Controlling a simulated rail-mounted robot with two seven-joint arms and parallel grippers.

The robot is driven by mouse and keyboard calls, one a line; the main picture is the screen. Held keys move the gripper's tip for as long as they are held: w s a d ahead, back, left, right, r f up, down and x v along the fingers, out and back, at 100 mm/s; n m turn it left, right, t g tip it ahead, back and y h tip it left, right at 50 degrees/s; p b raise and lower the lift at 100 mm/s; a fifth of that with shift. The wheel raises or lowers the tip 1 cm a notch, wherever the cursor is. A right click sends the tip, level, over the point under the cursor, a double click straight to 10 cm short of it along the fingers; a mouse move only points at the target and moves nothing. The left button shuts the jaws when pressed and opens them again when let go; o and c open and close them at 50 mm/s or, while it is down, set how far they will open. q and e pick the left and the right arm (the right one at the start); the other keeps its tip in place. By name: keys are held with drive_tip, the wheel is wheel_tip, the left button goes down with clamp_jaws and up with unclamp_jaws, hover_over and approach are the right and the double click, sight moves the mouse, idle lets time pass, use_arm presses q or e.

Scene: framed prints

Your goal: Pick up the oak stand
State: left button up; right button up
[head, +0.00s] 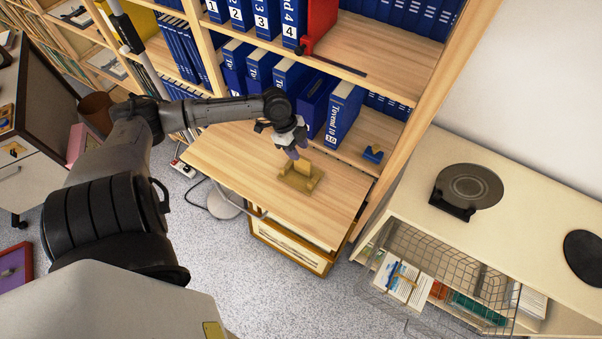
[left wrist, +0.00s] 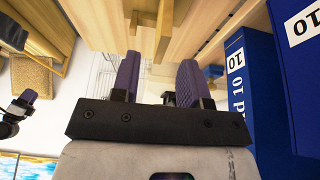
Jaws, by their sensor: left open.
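The oak stand (head: 300,177), a small light wooden piece with a flat base and a raised part, stands on the pull-out wooden shelf board. My left gripper (head: 296,150) is open just above and behind it, with its purple fingers pointing down toward it. In the left wrist view a wooden upright, apparently the stand (left wrist: 165,28), shows ahead between the two spread fingers of the left gripper (left wrist: 160,80). I cannot tell whether either finger touches it. At the left edge of that view, purple fingers, apparently my right gripper (left wrist: 24,103), show partly; their opening is unclear.
Blue binders (head: 342,112) stand on the shelf right behind the stand. A small blue object (head: 373,153) lies to the right. A white cabinet (head: 520,205) with a dark disc and a wire basket (head: 440,275) stands at right.

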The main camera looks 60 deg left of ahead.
use_arm(q)
drive_tip(key=b, duration=0.1)
hover_over(302, 172)
drive_tip(key=shift+w+a+f, duration=0.1)
drive_tip(key=shift+f, duration=1.2)
drive_tip(key=shift+w+a+f, duration=0.1)
drive_tip(key=shift+f, duration=1.15)
clamp_jaws()
